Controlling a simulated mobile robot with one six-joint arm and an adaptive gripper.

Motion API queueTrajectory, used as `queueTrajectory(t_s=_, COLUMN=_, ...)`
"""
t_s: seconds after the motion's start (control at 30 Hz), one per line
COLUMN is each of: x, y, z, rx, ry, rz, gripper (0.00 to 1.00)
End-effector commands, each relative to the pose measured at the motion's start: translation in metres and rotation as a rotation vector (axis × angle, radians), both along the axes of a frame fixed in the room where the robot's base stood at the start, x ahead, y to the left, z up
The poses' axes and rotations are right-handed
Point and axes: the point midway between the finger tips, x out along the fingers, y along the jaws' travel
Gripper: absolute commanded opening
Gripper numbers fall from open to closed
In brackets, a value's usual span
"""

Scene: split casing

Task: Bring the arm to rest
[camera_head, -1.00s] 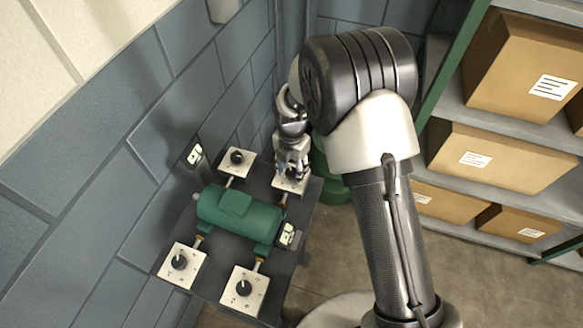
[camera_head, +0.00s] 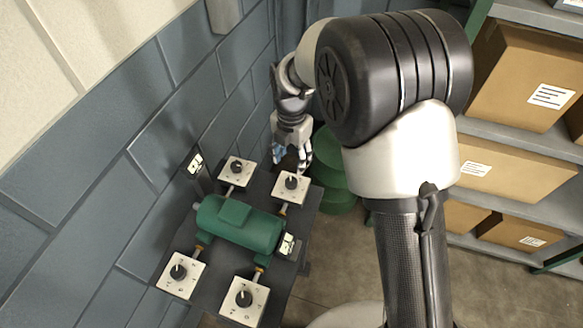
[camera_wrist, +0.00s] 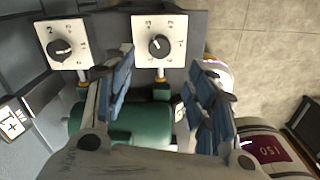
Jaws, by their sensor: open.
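My gripper (camera_head: 290,160) is at the far end of the table in the head view, above and just behind the far right dial plate (camera_head: 292,187). Its fingers are open, with blue pads apart and nothing between them; they also show in the wrist view (camera_wrist: 160,92). The green split casing (camera_head: 238,224) lies on the dark table. White plates with black knobs stand around it: far left (camera_head: 236,170), near left (camera_head: 180,275) and near right (camera_head: 244,298). The wrist view shows two plates (camera_wrist: 62,44) (camera_wrist: 158,46) beyond the fingers.
A blue-grey block wall (camera_head: 110,150) runs close along the table's left side. Green round drums (camera_head: 335,178) stand behind the table. Shelves with cardboard boxes (camera_head: 525,85) are at the right. Floor (camera_head: 335,265) is open between the table and the shelves.

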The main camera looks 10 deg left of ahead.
Motion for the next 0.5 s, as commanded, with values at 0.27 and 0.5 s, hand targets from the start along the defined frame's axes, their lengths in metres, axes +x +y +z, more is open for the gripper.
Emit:
queueTrajectory(t_s=0.27, x=0.000, y=0.000, z=0.019, rx=0.000, ry=0.000, rz=0.000, gripper=0.51)
queueTrajectory(t_s=0.5, x=0.000, y=0.000, z=0.019, rx=-0.001, ry=0.000, rz=0.000, gripper=0.51)
